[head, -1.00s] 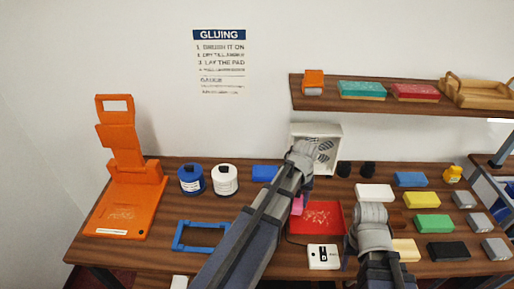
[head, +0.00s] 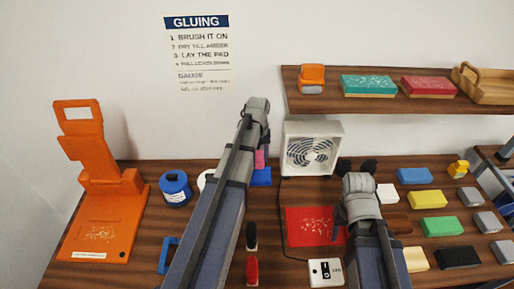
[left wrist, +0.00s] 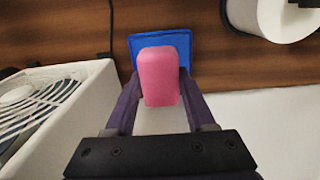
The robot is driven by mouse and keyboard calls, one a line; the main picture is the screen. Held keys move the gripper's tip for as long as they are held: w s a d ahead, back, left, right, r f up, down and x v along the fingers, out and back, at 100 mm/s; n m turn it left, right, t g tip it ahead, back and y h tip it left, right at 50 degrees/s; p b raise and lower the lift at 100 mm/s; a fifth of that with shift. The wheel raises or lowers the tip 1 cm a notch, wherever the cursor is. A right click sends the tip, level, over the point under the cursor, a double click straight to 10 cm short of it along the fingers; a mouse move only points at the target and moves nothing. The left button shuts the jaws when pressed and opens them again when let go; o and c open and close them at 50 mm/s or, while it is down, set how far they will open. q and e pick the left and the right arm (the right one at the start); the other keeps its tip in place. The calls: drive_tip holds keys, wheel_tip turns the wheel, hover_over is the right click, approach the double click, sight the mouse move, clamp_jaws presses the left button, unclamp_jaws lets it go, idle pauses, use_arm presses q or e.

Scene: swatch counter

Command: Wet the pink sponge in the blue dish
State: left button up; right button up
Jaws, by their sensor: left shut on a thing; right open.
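The pink sponge (left wrist: 158,72) is held between the purple fingers of my left gripper (left wrist: 160,98). The sponge (head: 260,157) shows only partly in the head view, beside my left arm. The blue dish (left wrist: 177,42) lies beyond the sponge in the left wrist view, partly covered by it. In the head view the dish (head: 262,178) is partly hidden by the arm, just below the sponge. I cannot tell whether sponge and dish touch. My left gripper (head: 256,112) is at the back of the counter.
A white fan box (head: 313,150) stands right of the dish. A blue jar (head: 175,190) and a partly hidden white roll (left wrist: 268,18) stand on its other side. A red pad (head: 312,227) and a white switch box (head: 325,271) lie in front. Several coloured blocks are at right.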

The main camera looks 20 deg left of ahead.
sight(257, 174)
use_arm(q)
drive_tip(key=shift+w+a, duration=0.15)
drive_tip(key=shift+a, duration=0.05)
drive_tip(key=shift+f, duration=0.1)
use_arm(e)
drive_tip(key=shift+f, duration=0.15)
use_arm(q)
wheel_tip(257, 174, down, 6)
drive_tip(key=b, duration=0.6)
use_arm(e)
wheel_tip(257, 174, down, 6)
drive_tip(key=shift+r, duration=0.15)
use_arm(q)
drive_tip(key=shift+f+b, duration=0.35)
drive_tip(key=shift+b, duration=0.25)
use_arm(e)
drive_tip(key=shift+f, duration=0.5)
idle(0.9)
use_arm(q)
drive_tip(key=shift+r, duration=0.1)
use_arm(e)
drive_tip(key=shift+r, duration=0.1)
use_arm(q)
wheel_tip(257, 174, up, 7)
drive_tip(key=p, duration=0.7)
use_arm(e)
wheel_tip(257, 174, up, 7)
